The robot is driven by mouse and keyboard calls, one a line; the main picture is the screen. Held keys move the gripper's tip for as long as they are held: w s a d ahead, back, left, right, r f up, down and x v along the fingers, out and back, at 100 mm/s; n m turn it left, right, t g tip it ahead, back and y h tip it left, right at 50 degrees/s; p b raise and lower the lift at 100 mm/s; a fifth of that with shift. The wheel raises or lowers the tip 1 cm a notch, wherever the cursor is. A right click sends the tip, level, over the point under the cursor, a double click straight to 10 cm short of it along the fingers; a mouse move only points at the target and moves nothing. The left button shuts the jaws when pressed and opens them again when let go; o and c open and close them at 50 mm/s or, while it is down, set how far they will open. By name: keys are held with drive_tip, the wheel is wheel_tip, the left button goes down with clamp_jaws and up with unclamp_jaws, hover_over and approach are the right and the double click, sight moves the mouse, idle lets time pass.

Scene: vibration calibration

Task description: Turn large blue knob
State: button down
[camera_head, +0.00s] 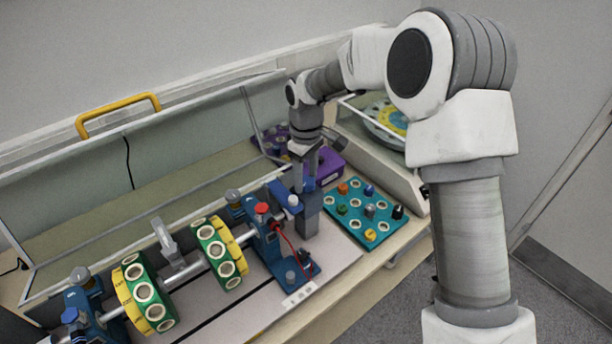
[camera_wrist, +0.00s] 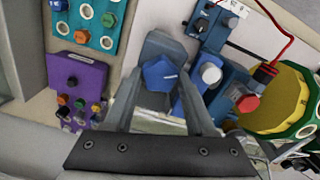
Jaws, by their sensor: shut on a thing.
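The large blue knob (camera_wrist: 160,74) sits on top of a grey post (camera_head: 309,217) near the right end of the rig. In the wrist view it lies between the two fingers of my gripper (camera_wrist: 162,84), which are shut on its sides. In the head view my gripper (camera_head: 307,180) points straight down over the post. The fingers hide most of the knob there, and its turn angle cannot be read.
A blue bracket with a white knob (camera_head: 293,200) stands close to the left of the post. A teal board (camera_head: 340,216) with several coloured knobs lies to the right, and a purple box (camera_head: 329,166) behind. Green and yellow discs (camera_head: 216,258) sit on a shaft at left.

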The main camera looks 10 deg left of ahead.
sight(306, 180)
drive_tip(key=shift+c, duration=1.1)
unclamp_jaws()
drive_tip(key=shift+r, duration=0.1)
wheel_tip(306, 180, up, 17)
drive_tip(key=shift+r, duration=0.15)
